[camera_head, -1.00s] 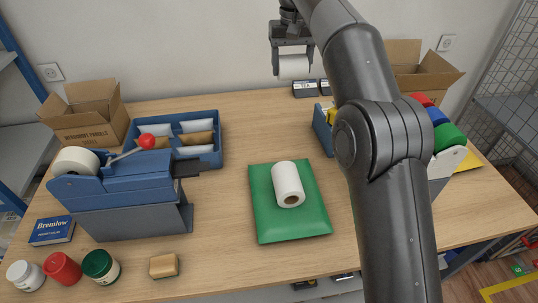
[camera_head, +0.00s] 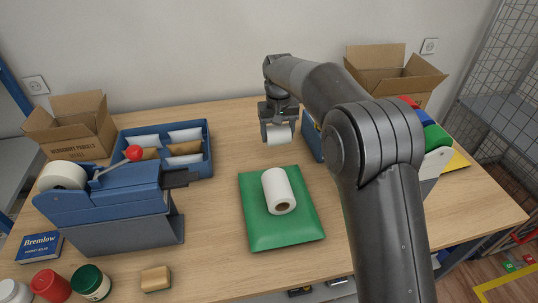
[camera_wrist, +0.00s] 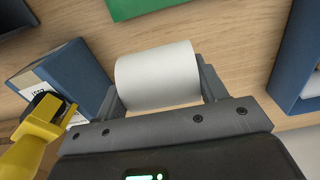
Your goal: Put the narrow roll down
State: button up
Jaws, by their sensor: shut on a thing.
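My gripper (camera_head: 278,139) is shut on a short white roll (camera_head: 280,132), the narrow roll, behind the green pad (camera_head: 306,229). The wrist view shows this roll (camera_wrist: 158,76) lying crosswise between both fingers. It appears to be above the wooden table; the exact gap is hard to tell. A longer white roll (camera_head: 277,185) lies on the green pad, apart from my gripper.
In the wrist view, a blue box (camera_wrist: 68,75) and a yellow object (camera_wrist: 32,140) are left of my gripper. Bare wood lies around the pad.

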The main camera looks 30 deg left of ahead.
aim_at(278, 127)
jog(key=shift+f, duration=3.5)
jog(key=shift+f, duration=0.15)
jog(key=o, duration=1.1)
jog(key=shift+c, duration=0.2)
jog(key=shift+o, duration=0.4)
notch_tip(278, 127, up, 12)
jog(key=shift+r, duration=0.15)
